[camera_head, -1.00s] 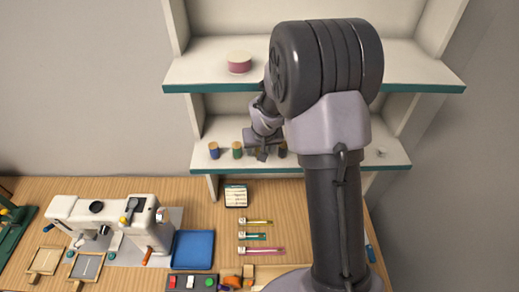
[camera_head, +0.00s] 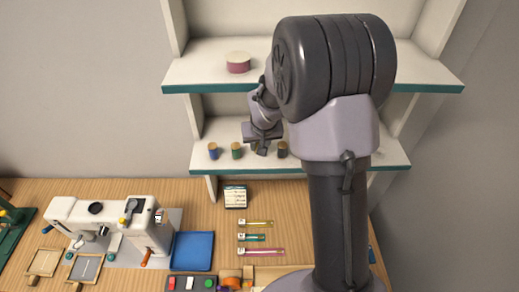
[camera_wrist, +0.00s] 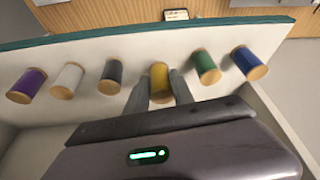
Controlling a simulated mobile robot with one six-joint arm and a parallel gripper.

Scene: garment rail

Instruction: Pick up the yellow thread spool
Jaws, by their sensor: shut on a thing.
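The yellow thread spool (camera_wrist: 160,82) stands between the two fingers of my gripper (camera_wrist: 160,92) in the wrist view. My gripper is shut on it, with one finger along each side. In the head view my gripper (camera_head: 261,149) is at the lower shelf, between the green spool (camera_head: 236,150) and a dark spool (camera_head: 283,149). The yellow spool is mostly hidden there behind the gripper. I cannot tell whether its base touches the shelf.
In the wrist view, a green spool (camera_wrist: 206,67) and a blue spool (camera_wrist: 249,63) stand right of the yellow one. Grey (camera_wrist: 110,77), white (camera_wrist: 67,80) and purple (camera_wrist: 27,86) spools stand left. The upper shelf (camera_head: 200,75) holds a pink spool (camera_head: 238,63). A sewing machine (camera_head: 120,222) stands below.

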